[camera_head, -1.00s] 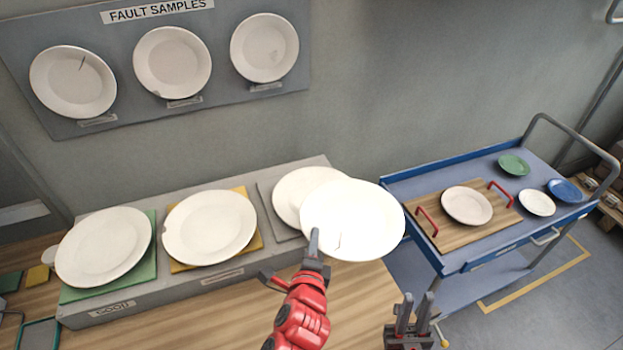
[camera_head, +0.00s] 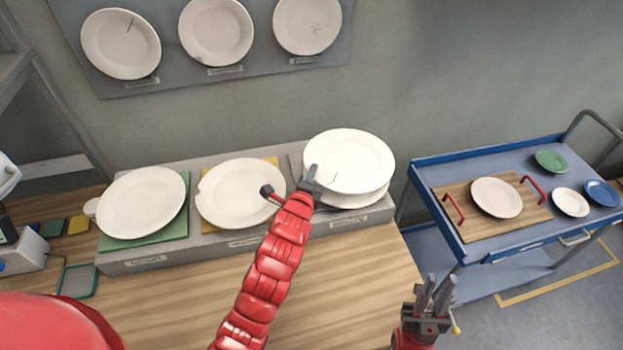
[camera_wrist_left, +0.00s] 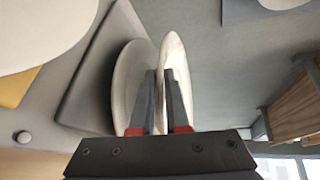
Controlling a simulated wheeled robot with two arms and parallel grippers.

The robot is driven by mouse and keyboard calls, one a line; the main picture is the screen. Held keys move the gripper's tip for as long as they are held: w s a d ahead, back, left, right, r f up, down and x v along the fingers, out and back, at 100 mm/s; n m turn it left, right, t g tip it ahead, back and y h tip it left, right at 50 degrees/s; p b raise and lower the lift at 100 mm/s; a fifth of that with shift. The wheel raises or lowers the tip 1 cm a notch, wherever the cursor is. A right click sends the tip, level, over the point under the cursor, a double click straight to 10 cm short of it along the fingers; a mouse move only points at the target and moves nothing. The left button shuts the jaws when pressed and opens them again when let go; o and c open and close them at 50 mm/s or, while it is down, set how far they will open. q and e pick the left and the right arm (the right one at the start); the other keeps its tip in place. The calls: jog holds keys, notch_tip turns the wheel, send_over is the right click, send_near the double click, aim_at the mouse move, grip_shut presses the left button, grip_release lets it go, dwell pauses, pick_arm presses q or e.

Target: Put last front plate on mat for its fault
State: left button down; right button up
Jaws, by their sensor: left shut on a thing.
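My left gripper (camera_head: 311,184) is shut on the near rim of a white plate (camera_head: 350,155) with a dark crack line close to the fingers. The held plate is over another white plate (camera_head: 352,202) at the grey mat (camera_wrist_left: 92,75), the right of three mats. In the left wrist view the held plate (camera_wrist_left: 176,65) and the lower plate (camera_wrist_left: 128,75) appear edge-on and close together; I cannot tell whether they touch. My right gripper (camera_head: 438,292) is empty, its fingers apart, in front of the trolley.
Plates rest on the green mat (camera_head: 183,222) and the yellow mat (camera_head: 271,160); the yellow mat's plate has a chipped rim. Sample plates hang on the wall board (camera_head: 170,70). The blue trolley (camera_head: 470,250) on the right carries a wooden tray (camera_head: 455,225) with one plate.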

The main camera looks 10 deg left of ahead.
pick_arm(q)
notch_tip(320, 180, down, 2)
jog(key=shift+w+a+f+p, duration=0.15)
jog(key=shift+f+p, duration=0.1)
jog(key=shift+p, duration=0.85)
jog(key=shift+f, duration=0.3)
jog(key=c, duration=1.2)
grip_release()
jog(key=shift+f, duration=0.1)
jog(key=shift+s+f+b, duration=0.15)
jog(key=shift+s+b, duration=0.2)
jog(key=shift+s, duration=0.25)
jog(key=b+v, duration=0.3)
jog(key=v, duration=0.5)
jog(key=shift+r+v, duration=0.2)
jog(key=shift+v, duration=1.4)
jog(key=shift+w, duration=0.1)
